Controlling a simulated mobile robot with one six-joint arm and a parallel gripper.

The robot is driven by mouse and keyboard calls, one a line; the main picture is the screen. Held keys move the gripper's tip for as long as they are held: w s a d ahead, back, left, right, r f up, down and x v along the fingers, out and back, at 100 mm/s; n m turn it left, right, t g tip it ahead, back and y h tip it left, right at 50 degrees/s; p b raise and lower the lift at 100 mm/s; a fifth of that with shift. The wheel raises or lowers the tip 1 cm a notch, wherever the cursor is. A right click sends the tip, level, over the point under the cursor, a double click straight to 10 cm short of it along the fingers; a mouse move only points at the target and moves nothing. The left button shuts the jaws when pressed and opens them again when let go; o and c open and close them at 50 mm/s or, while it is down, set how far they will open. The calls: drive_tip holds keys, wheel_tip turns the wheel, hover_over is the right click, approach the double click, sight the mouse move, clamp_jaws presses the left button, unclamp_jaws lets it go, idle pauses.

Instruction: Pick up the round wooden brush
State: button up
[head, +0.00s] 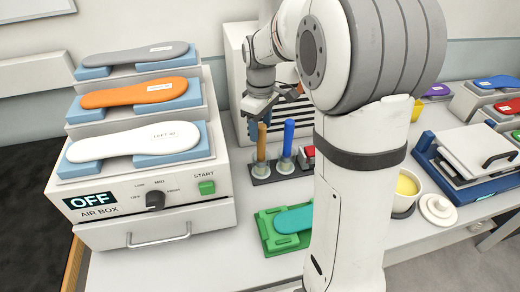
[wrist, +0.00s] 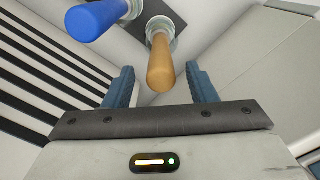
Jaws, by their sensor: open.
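The round wooden brush (head: 261,142) stands upright in a dark holder (head: 262,180) on the table in the head view, with a pale base at its foot. In the wrist view its wooden handle (wrist: 161,65) points toward the camera, between the two blue fingers. My gripper (wrist: 160,85) is open and empty, with a finger on each side of the handle and gaps showing on both sides. In the head view my gripper (head: 259,118) is at the top of the handle. A brush with a blue handle (head: 288,137) stands beside it, also in the wrist view (wrist: 96,20).
The air box (head: 150,222) with insoles stands to the left. A white vented box (head: 233,70) is behind the brushes. A green tray (head: 265,235) with a teal insole lies in front. A yellow-filled bowl (head: 407,188) and a press (head: 475,150) are to the right.

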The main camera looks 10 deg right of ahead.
sight(261, 150)
drive_tip(key=shift+s+f, duration=0.1)
drive_tip(key=shift+f, duration=1.3)
drive_tip(key=shift+c, duration=0.3)
drive_tip(key=c, duration=0.9)
